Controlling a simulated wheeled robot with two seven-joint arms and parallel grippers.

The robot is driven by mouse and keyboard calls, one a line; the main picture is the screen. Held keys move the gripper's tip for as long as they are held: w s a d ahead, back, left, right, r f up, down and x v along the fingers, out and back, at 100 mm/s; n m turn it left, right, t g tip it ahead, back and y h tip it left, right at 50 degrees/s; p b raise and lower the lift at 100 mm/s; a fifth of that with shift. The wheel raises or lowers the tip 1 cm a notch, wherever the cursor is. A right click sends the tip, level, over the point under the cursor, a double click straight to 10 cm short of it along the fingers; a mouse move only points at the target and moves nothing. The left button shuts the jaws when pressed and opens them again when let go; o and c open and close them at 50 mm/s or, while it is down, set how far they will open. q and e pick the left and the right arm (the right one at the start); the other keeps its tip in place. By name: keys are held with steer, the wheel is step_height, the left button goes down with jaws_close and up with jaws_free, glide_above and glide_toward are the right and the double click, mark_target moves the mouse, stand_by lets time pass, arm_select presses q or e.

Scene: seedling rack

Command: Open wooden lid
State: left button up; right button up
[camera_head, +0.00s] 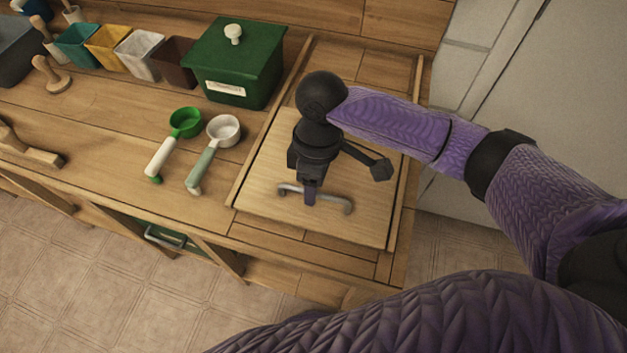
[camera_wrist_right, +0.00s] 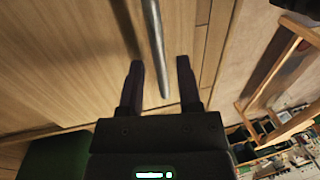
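The wooden lid (camera_head: 265,170) is a pale flat panel lying between two wooden rails at the right end of the bench. It looks closed. A grey bar handle (camera_head: 335,204) is fixed near its front edge. My right gripper (camera_head: 310,198) points down at the handle and covers its middle. In the right wrist view, the two dark fingers (camera_wrist_right: 160,72) are apart, with the handle bar (camera_wrist_right: 154,45) between them. A gap shows on each side of the bar, so the gripper is open around the handle and not clamped. My left gripper is not in view.
A green box (camera_head: 225,75) with a white knob stands behind the lid's left rail. Two scoops, green (camera_head: 183,122) and white (camera_head: 223,130), lie left of the lid. Several coloured pots line the back. A pale cabinet (camera_head: 540,90) stands to the right.

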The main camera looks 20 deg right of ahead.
jaws_close()
stand_by(1.2)
